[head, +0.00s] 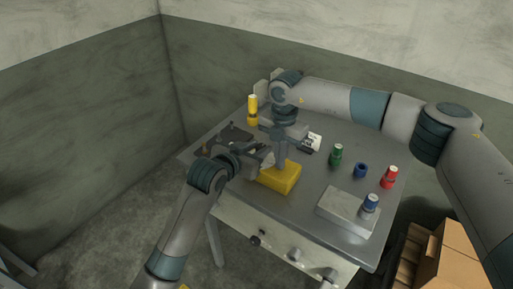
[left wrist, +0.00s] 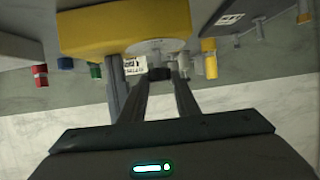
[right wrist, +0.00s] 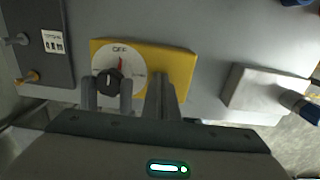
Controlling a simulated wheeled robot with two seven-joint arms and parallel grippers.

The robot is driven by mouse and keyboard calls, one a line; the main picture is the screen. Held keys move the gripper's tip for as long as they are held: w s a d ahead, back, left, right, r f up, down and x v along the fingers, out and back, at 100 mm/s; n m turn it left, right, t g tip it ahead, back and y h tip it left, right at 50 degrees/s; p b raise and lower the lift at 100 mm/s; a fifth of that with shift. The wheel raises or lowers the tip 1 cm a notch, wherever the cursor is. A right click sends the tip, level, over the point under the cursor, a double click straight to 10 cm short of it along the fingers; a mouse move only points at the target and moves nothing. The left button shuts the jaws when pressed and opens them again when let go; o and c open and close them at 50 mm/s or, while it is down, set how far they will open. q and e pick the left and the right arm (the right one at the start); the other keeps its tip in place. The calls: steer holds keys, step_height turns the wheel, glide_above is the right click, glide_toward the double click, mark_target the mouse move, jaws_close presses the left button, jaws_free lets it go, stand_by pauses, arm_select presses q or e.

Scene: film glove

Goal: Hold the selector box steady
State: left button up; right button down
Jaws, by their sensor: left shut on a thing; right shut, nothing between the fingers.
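The yellow selector box (head: 281,179) sits on the grey table. The right wrist view shows its white dial (right wrist: 101,58), marked OFF, with a red pointer near that mark and a black knob (right wrist: 113,80). My left gripper (head: 268,158) reaches in from the left and is shut on the knob, with a finger on each side; it also shows in the left wrist view (left wrist: 152,80). My right gripper (head: 282,165) points down with its fingers shut together and empty (right wrist: 163,90), at the plain part of the box. I cannot tell whether it touches the box.
On the table, green (head: 336,156), blue (head: 361,170) and red (head: 388,177) pieces stand to the right. A grey block (head: 342,212) with a blue-topped piece is at the front right. A yellow bottle (head: 252,108) stands at the back left. A cardboard box (head: 455,260) is at lower right.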

arm_select(q)
steer(key=shift+s+d+f+n+t+y, duration=0.2)
steer(key=shift+d+n+t+y, duration=0.15)
steer(key=shift+n+y, duration=0.5)
arm_select(e)
steer(key=shift+s+f, duration=0.1)
steer(key=shift+f, duration=0.3)
